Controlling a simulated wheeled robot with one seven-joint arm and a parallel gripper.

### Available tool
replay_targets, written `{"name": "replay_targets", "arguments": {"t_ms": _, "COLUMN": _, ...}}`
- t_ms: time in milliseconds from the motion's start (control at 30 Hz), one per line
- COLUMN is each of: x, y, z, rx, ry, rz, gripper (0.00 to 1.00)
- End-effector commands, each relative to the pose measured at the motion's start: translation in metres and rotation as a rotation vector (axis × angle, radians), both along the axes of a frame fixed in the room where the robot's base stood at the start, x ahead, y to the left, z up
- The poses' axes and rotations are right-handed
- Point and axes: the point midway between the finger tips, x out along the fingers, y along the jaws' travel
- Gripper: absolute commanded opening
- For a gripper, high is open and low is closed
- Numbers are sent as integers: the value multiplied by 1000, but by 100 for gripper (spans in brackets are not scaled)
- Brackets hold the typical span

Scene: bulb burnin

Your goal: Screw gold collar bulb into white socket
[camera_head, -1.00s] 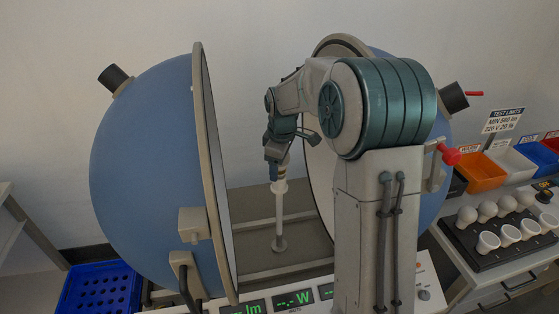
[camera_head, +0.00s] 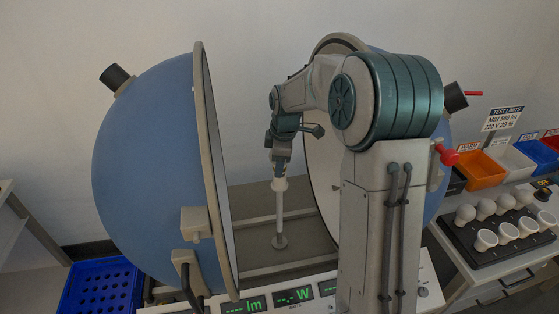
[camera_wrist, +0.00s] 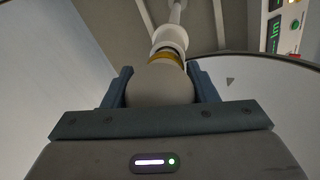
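The gold collar bulb (camera_wrist: 160,85) fills the space between the two blue fingers of my gripper (camera_wrist: 160,88) in the wrist view. Its gold collar (camera_wrist: 165,55) lies against or just at the white socket (camera_wrist: 171,38); how deep the base sits inside is hidden. In the head view the white socket (camera_head: 279,184) tops a thin upright post between the sphere halves. My gripper (camera_head: 281,168) points down directly over it, in line with the post. The bulb is mostly hidden there by the fingers.
The open blue sphere halves (camera_head: 150,170) stand on both sides of the post, with rims close to my arm. A meter panel (camera_head: 290,298) lies in front. At right are a black bulb tray (camera_head: 490,250), coloured bins (camera_head: 482,170) and a red knob (camera_head: 447,154). A blue crate (camera_head: 100,290) is at lower left.

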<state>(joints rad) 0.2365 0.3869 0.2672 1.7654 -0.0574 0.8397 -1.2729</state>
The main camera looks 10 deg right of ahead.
Motion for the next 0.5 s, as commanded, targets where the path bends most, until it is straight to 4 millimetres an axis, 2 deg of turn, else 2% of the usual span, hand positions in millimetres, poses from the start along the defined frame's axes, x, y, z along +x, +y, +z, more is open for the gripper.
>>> {"name": "replay_targets", "arguments": {"t_ms": 167, "x": 0, "y": 0, "z": -1, "rx": -1, "ry": 0, "rz": -48, "gripper": 30}}
{"name": "replay_targets", "arguments": {"t_ms": 500, "x": -1, "y": 0, "z": -2, "rx": -2, "ry": 0, "rz": -392, "gripper": 30}}
